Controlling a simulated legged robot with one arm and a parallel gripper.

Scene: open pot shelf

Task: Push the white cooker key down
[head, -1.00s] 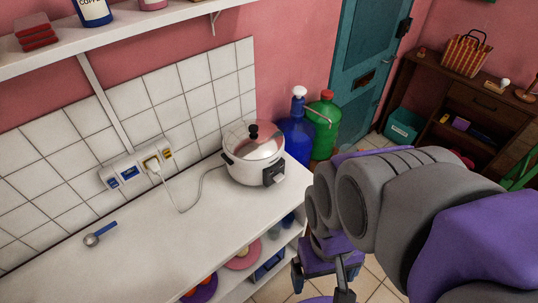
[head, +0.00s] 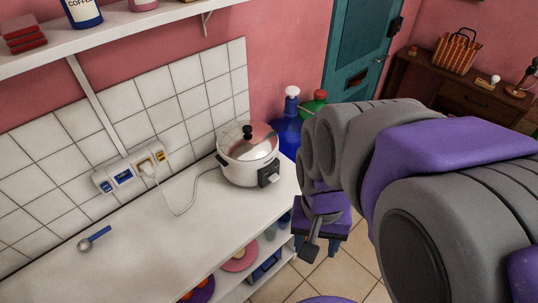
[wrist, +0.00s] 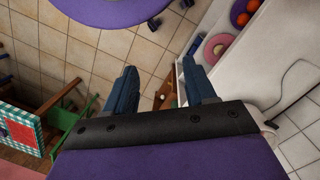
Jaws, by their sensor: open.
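The white cooker (head: 235,170) stands upright on the far right end of the white counter, with a shiny lid and a black knob. A black control panel (head: 269,175) is on its right side. A small pale spot on that panel looks like the white key (head: 274,178), but its position is too small to read. My gripper (head: 311,248) is right of the counter's edge, lower than the cooker in the picture and apart from it. In the wrist view my gripper (wrist: 160,88) is open, with two blue fingers spread and nothing between them.
A cord runs from the cooker to a wall socket (head: 150,165). A blue spoon (head: 95,238) lies on the counter (head: 150,262). Blue (head: 288,130) and green bottles stand behind my arm. The wrist view shows tiled floor (wrist: 60,60) and a round purple seat (wrist: 110,10).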

